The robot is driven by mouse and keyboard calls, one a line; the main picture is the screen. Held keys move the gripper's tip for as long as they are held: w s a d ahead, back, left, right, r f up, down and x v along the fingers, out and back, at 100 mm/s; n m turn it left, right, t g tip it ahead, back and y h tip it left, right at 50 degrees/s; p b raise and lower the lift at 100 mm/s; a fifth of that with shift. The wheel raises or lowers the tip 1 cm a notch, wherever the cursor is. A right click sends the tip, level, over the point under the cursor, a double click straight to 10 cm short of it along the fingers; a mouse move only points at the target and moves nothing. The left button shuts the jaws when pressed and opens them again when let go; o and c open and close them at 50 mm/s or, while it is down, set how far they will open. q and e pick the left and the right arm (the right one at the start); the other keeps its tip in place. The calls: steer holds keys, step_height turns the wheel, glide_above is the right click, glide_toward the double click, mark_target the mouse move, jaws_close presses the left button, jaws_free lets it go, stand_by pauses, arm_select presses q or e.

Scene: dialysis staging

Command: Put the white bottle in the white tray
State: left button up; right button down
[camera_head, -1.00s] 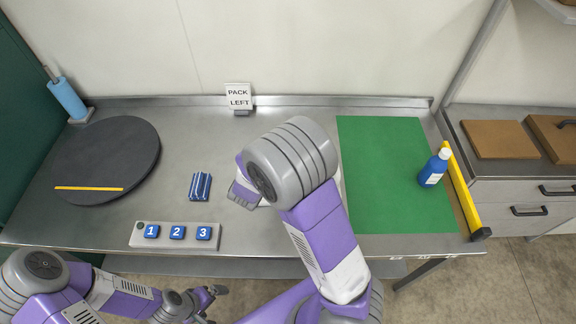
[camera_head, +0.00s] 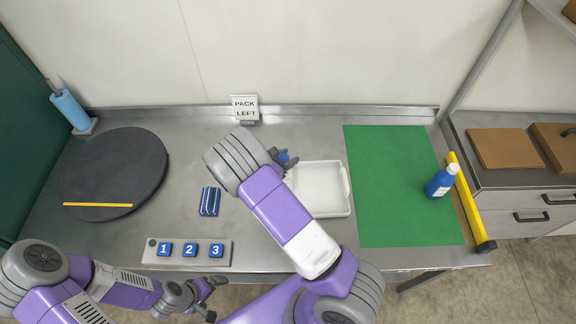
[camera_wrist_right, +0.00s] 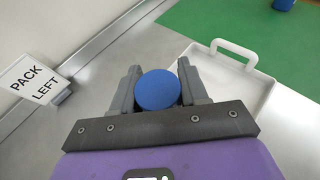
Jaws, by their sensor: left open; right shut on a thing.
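The white tray (camera_head: 335,208) lies on the steel table just left of the green mat, and it also shows at the right of the right wrist view (camera_wrist_right: 262,92). My right gripper (camera_head: 284,160) is near the tray's back left corner. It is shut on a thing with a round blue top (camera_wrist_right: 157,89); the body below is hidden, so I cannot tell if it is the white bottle. No other white bottle shows. My left gripper (camera_head: 208,294) is open and empty at the front edge of the table.
A blue bottle with a white cap (camera_head: 440,181) stands on the green mat (camera_head: 395,215), beside a yellow bar (camera_head: 470,205). A dark round disc (camera_head: 112,175), a striped blue item (camera_head: 209,201), a numbered button panel (camera_head: 187,262) and a "PACK LEFT" sign (camera_head: 244,107) are on the table.

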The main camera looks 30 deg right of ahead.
steer(key=shift+f, duration=1.8)
steer(key=shift+f, duration=0.15)
steer(key=c, duration=0.6)
jaws_free()
